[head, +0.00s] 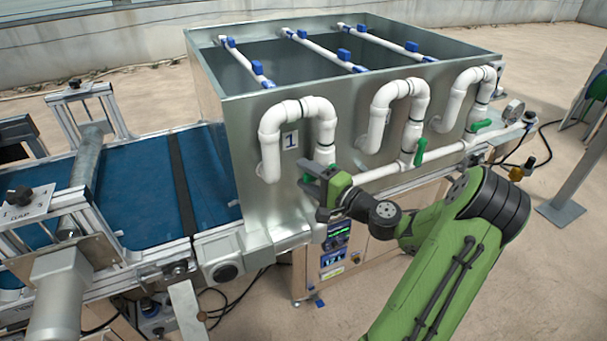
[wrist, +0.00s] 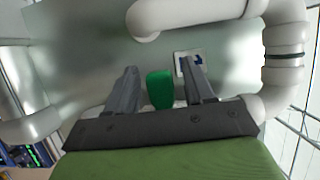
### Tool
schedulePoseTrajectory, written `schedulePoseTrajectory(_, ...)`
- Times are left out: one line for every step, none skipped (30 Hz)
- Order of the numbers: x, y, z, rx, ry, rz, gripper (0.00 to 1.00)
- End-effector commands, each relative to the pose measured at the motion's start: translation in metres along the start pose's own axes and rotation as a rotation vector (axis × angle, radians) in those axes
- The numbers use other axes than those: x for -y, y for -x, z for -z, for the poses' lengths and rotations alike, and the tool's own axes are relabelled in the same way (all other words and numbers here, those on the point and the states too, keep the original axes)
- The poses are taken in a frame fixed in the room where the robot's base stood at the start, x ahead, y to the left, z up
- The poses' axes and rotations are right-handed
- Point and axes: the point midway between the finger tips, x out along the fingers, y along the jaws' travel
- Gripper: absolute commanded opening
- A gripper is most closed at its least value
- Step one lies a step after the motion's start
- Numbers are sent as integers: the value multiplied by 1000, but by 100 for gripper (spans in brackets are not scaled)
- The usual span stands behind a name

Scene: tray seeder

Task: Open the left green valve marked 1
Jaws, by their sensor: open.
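In the wrist view, the green valve handle (wrist: 160,90) stands between the two grey fingers of my gripper (wrist: 160,72). The fingers are open, with a gap showing on both sides of the handle. I cannot tell whether the handle touches the palm. In the head view, my gripper (head: 312,178) is low in front of the first pipe and hides the left valve handle.
Looped white pipes (head: 297,107) run down the front of the metal tank (head: 245,190). Two more green handles, the middle one (head: 420,151) and the right one (head: 481,126), sit to the right. A blue conveyor (head: 140,190) lies left. A control panel (head: 337,240) is below.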

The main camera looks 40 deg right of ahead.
Motion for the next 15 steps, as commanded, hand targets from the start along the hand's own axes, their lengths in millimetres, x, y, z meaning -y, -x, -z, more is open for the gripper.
schedulePoseTrajectory(0,-7,-1,3,0,0,53)
schedulePoseTrajectory(0,-9,0,1,0,0,53)
schedulePoseTrajectory(0,-12,0,0,0,0,53)
schedulePoseTrajectory(0,-13,0,0,0,0,53)
schedulePoseTrajectory(0,-14,0,0,0,0,53)
schedulePoseTrajectory(0,-14,0,0,0,0,53)
schedulePoseTrajectory(0,-14,0,0,0,0,53)
schedulePoseTrajectory(0,-14,0,0,0,0,53)
schedulePoseTrajectory(0,-14,0,0,0,0,53)
schedulePoseTrajectory(0,-14,0,0,0,0,53)
schedulePoseTrajectory(0,-14,0,0,0,0,53)
schedulePoseTrajectory(0,-14,0,0,0,0,48)
schedulePoseTrajectory(0,-14,0,0,0,0,44)
schedulePoseTrajectory(0,-14,0,0,0,0,39)
schedulePoseTrajectory(0,-14,0,0,0,-1,33)
